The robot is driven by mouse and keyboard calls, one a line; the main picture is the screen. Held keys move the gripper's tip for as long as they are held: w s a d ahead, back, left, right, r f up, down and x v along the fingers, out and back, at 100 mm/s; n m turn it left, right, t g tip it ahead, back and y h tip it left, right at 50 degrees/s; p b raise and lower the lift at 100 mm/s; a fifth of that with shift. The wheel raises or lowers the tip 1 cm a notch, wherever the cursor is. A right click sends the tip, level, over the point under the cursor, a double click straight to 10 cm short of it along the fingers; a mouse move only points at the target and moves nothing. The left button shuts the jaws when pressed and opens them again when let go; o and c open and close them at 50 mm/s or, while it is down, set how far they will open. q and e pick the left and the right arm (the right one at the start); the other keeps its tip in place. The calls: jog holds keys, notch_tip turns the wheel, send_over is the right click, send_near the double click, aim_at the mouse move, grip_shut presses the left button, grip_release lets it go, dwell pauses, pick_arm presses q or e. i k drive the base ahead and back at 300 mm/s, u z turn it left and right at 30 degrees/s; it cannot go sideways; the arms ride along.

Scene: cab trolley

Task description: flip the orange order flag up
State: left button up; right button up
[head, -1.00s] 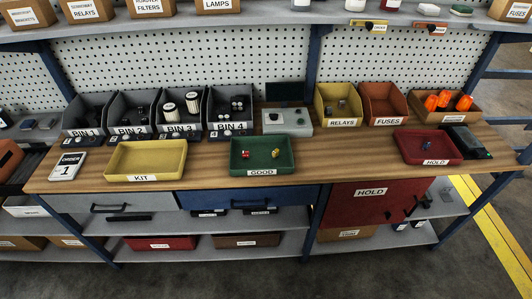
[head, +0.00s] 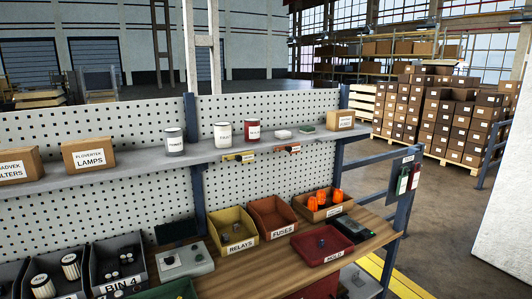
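The orange order flag (head: 288,149) is on the front edge of the upper shelf, right of a similar yellow flag (head: 238,157). It looks like a small flat orange piece with a dark part, lying along the edge rather than standing above it. It is small in the head view, so its exact angle is hard to tell. Neither of my grippers is in view.
The upper shelf (head: 110,179) carries boxes and cans. Below it on the bench are the RELAYS bin (head: 233,228), the FUSES bin (head: 272,217), a box of orange lamps (head: 324,203) and the red HOLD tray (head: 322,246). Open floor lies to the right.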

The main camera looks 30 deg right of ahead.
aim_at(295, 148)
jog(key=k, duration=0.65)
jog(key=z, duration=0.55)
jog(key=i, duration=1.7)
jog(key=u, duration=0.5)
